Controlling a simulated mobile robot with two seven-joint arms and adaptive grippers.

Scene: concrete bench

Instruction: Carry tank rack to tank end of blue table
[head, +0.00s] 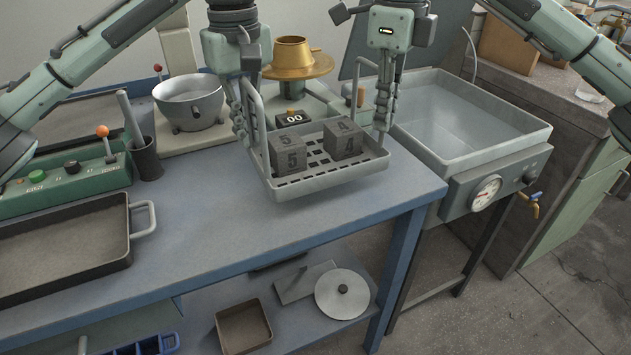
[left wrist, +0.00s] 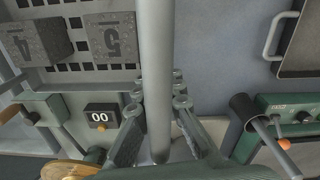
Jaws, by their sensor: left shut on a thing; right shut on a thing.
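The tank rack (head: 325,184) is a pale grey perforated tray with tall end handles. It holds two dark grey cubes, one marked 5 (head: 287,153) and one marked 4 (head: 343,138). My left gripper (head: 243,135) is shut on the rack's left handle, whose bar (left wrist: 158,80) crosses the left wrist view. My right gripper (head: 384,118) is shut at the rack's right end; its hold on that handle is partly hidden. The rack is over the right part of the blue table (head: 220,215); it looks slightly raised. The water tank (head: 470,125) stands right of the table.
A counter reading 00 (head: 293,118) and a brass pan on a scale (head: 293,58) are behind the rack. A dark tray (head: 65,255), a green control box (head: 75,185) and a steel bowl (head: 190,98) stand left. The table front is clear.

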